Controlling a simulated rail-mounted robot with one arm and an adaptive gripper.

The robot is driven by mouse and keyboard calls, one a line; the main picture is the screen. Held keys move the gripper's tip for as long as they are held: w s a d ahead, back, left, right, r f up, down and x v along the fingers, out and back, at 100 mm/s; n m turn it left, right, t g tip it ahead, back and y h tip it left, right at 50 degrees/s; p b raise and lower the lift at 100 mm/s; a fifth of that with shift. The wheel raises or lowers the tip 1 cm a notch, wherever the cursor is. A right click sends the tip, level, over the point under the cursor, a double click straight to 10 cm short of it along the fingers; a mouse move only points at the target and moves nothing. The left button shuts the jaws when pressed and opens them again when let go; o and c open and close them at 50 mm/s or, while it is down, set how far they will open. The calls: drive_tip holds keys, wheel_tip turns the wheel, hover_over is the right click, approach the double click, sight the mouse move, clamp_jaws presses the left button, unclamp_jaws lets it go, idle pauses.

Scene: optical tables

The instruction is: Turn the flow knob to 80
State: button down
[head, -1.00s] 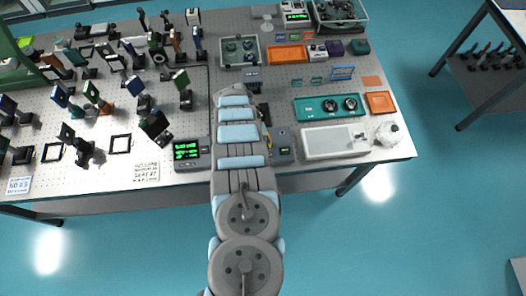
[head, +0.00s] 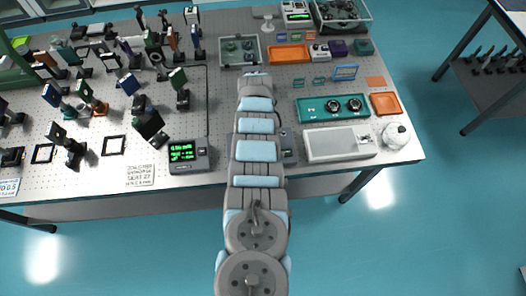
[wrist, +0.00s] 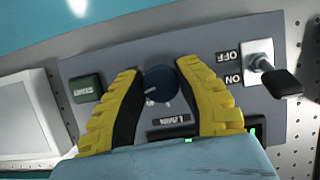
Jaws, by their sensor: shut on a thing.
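The flow knob (wrist: 158,85) is a dark round knob with a pale mark on a grey control panel (wrist: 205,62) in the wrist view. My gripper (wrist: 157,78) has its two yellow fingers on either side of the knob and is shut on it. A printed label, too small to read surely, is below the knob. A green-lit display (wrist: 255,131) is partly hidden behind the right finger. My fingers are hidden there.
On the panel, a START button (wrist: 86,88) is left of the knob and an ON/OFF toggle switch (wrist: 270,73) is to the right. A green-display device (head: 188,153) stands left of my arm. A white-topped plate device (head: 338,144) is to the right.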

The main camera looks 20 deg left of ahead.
drive_tip(key=shift+m, duration=0.3)
idle(0.4)
drive_tip(key=c, duration=0.7)
unclamp_jaws()
drive_tip(key=shift+s, duration=0.1)
drive_tip(key=shift+r, duration=0.1)
drive_tip(key=shift+v, duration=3.65)
